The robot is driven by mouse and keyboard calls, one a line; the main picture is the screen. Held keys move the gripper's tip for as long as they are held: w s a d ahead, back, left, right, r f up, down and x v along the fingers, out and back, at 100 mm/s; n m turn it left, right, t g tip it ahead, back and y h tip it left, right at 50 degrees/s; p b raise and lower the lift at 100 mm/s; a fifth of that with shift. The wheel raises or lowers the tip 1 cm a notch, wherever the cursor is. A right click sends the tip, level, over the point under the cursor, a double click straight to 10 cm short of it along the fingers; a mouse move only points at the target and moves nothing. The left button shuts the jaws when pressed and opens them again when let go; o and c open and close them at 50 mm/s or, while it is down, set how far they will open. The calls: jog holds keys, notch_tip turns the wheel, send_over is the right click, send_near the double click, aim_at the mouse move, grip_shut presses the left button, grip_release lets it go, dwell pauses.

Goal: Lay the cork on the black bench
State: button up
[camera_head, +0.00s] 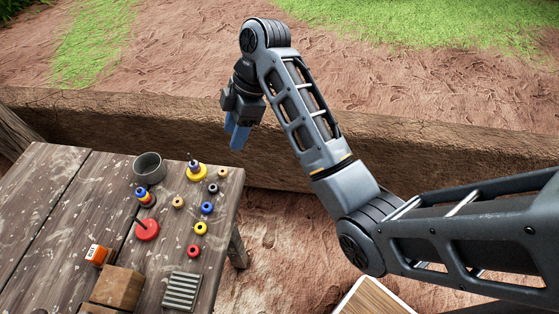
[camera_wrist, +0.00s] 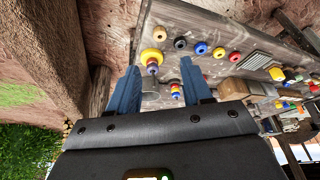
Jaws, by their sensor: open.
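A small tan piece (camera_head: 177,202) stands on the weathered wooden table in the head view; it may be the cork, but it is too small to be sure. A second tan piece (camera_head: 222,172), ring-like in the wrist view (camera_wrist: 161,32), heads a row of coloured rings. No black bench can be made out in either view. My gripper (camera_head: 238,137) is open and empty, its blue fingers pointing down beyond the table's far right corner.
The wooden table (camera_head: 60,200) carries a grey cup (camera_head: 149,168), a yellow-based peg (camera_head: 196,171), a red disc with a post (camera_head: 147,229), a ridged grey plate (camera_head: 181,291), wooden blocks (camera_head: 117,287) and an orange container (camera_head: 98,254). An earthen ledge (camera_head: 400,150) runs behind.

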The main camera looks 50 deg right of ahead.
jog(key=s+a+f+m+t+h, duration=0.2)
jog(key=s+f+m+t, duration=0.15)
jog(key=s+f, duration=0.45)
jog(key=s+a+f+m+t+h, duration=0.1)
jog(key=s+a+f+m+t, duration=0.25)
jog(key=s, duration=0.85)
jog(key=s+r+m+t+h, duration=0.1)
jog(key=s+r+m+t, duration=0.4)
jog(key=s+r, duration=1.3)
jog(key=shift+s+d+r+m+t, duration=0.25)
jog(key=shift+d+r+m+t, duration=0.15)
jog(key=shift+r+t, duration=0.15)
